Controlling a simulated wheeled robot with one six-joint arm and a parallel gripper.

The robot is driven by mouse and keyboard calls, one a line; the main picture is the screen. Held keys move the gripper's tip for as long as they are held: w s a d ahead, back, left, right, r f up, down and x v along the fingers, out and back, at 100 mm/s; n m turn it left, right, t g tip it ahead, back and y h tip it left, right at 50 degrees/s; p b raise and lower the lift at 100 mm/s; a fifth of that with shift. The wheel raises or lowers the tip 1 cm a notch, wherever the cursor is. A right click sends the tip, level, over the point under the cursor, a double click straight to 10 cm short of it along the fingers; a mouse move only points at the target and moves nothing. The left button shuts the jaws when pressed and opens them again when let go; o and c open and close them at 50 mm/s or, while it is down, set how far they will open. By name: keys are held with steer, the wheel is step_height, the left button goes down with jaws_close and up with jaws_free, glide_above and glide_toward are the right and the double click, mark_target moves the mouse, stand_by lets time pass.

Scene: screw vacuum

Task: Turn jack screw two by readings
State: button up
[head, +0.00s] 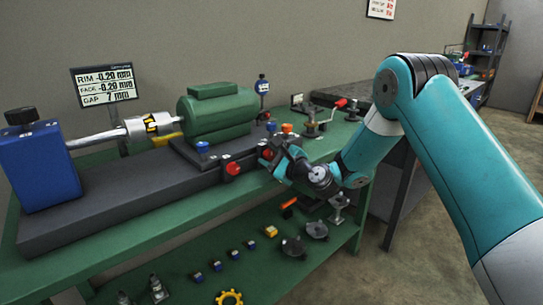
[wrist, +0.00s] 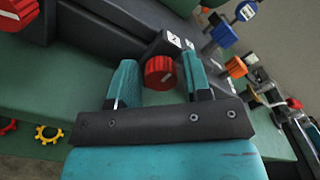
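A red knob (wrist: 159,72) sits beside a white tag marked 2 (wrist: 174,38) in the wrist view, on the dark base block. My gripper (wrist: 159,80) is open, with one teal finger on each side of this knob. A narrow gap seems to show on both sides. In the head view my gripper (head: 270,156) is at the right end of the dark base (head: 120,198) and mostly hides that knob. Another red knob (head: 233,168) is to its left. The display (head: 104,84) seems to read rim -0.20 mm, face -0.20 mm, gap 7 mm.
A green motor (head: 216,112) and a blue block (head: 42,165) are joined by a shaft and coupling. A blue dial gauge (head: 262,85) and an orange knob (head: 287,128) stand behind my gripper. A red-handled clamp (head: 318,124) is to the right. Small parts lie on the lower shelf (head: 200,250).

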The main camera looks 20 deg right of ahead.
steer(key=c, duration=0.6)
steer(key=shift+n, duration=0.3)
